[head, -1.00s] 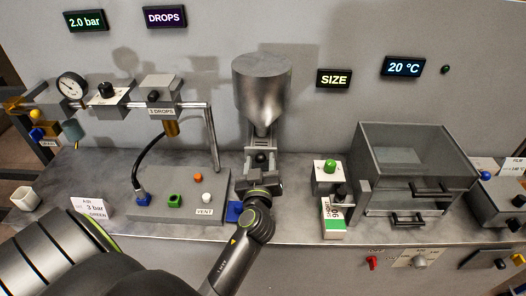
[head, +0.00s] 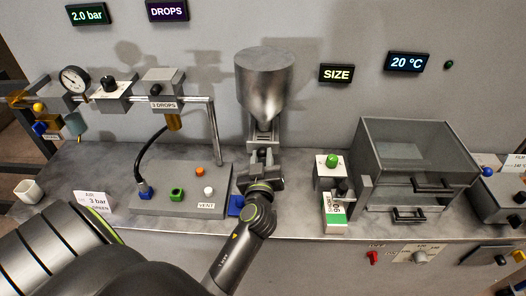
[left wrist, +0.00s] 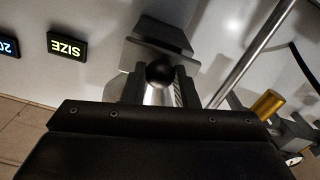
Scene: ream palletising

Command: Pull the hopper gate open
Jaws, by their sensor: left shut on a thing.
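The steel hopper (head: 266,85) stands on the wall above the bench, with its cone pointing down. The gate sits under its spout; its round black knob (left wrist: 160,73) shows in the left wrist view. My left gripper (head: 261,160) is in front of the spout, reaching up from the bench's front. Its fingers (left wrist: 158,90) lie on both sides of the knob and are shut on it. In the head view the gripper mostly hides the knob and gate. How far the gate stands open cannot be seen. I do not see my right gripper.
A grey block with coloured buttons (head: 180,205) stands left of the gripper, and a blue piece (head: 236,205) lies close beside it. A green-and-white box (head: 334,213) and a glass-topped chamber (head: 415,165) stand to the right.

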